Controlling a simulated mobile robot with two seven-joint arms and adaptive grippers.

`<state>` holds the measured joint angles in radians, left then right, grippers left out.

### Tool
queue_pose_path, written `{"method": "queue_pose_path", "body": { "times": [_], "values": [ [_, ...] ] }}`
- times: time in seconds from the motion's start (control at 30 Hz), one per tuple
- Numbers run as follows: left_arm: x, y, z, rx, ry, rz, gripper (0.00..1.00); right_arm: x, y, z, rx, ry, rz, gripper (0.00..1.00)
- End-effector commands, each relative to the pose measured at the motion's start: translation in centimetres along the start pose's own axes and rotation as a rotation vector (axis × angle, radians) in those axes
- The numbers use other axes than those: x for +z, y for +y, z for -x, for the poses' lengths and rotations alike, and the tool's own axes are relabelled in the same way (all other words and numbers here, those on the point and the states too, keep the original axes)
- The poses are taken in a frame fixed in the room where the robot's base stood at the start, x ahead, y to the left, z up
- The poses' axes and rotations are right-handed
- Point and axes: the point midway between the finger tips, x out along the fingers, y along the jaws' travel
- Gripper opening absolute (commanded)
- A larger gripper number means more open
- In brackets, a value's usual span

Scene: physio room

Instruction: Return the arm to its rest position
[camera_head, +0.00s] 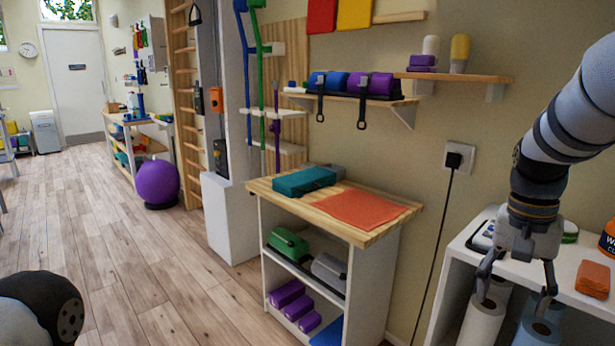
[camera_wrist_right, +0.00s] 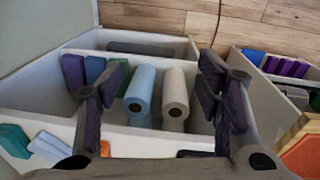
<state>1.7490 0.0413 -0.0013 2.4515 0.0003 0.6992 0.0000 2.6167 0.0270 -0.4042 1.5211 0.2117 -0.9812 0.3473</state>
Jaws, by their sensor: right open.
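My right arm comes in from the upper right in the head view and hangs down. Its gripper (camera_head: 516,284) is open, with its two fingers apart and nothing between them. It hangs in front of the white shelf unit at the right. In the right wrist view the open fingers (camera_wrist_right: 163,85) frame a blue roll (camera_wrist_right: 140,90) and a cream roll (camera_wrist_right: 174,92) in the shelf unit, and the gripper holds neither. My left gripper is not in view.
Wall shelves stand above. Open floor lies left.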

Motion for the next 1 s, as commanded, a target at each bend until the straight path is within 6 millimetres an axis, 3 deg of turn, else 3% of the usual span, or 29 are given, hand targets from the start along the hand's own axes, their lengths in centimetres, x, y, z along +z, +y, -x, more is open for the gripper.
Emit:
{"method": "queue_pose_path", "body": {
  "times": [0.03,0.17,0.3,0.4,0.5,0.6,0.7,0.8,1.0],
  "values": [
    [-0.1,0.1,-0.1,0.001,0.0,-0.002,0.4,1.0,0.4,-4.1,0.034,-0.015,0.037,0.59],
    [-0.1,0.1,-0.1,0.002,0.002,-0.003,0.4,4.7,1.9,-13.9,0.098,-0.023,0.174,0.59],
    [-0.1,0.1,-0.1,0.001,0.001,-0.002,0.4,11.9,5.1,-23.2,0.136,-0.047,0.36,0.59],
    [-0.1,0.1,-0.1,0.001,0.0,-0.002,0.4,18.7,8.1,-27.9,0.13,-0.08,0.503,0.59],
    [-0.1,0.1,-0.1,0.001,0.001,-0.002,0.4,25.4,10.9,-30.1,0.096,-0.117,0.627,0.59],
    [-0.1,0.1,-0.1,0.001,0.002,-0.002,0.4,30.7,12.8,-30.5,0.052,-0.147,0.71,0.59],
    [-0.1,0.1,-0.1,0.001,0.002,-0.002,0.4,33.5,13.7,-30.2,0.017,-0.161,0.753,0.59],
    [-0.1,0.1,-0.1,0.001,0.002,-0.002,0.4,34.5,13.9,-30.0,0.003,-0.162,0.767,0.59],
    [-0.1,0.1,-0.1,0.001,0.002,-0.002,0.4,34.5,13.9,-30.0,0.003,-0.162,0.767,0.59]
  ]
}}
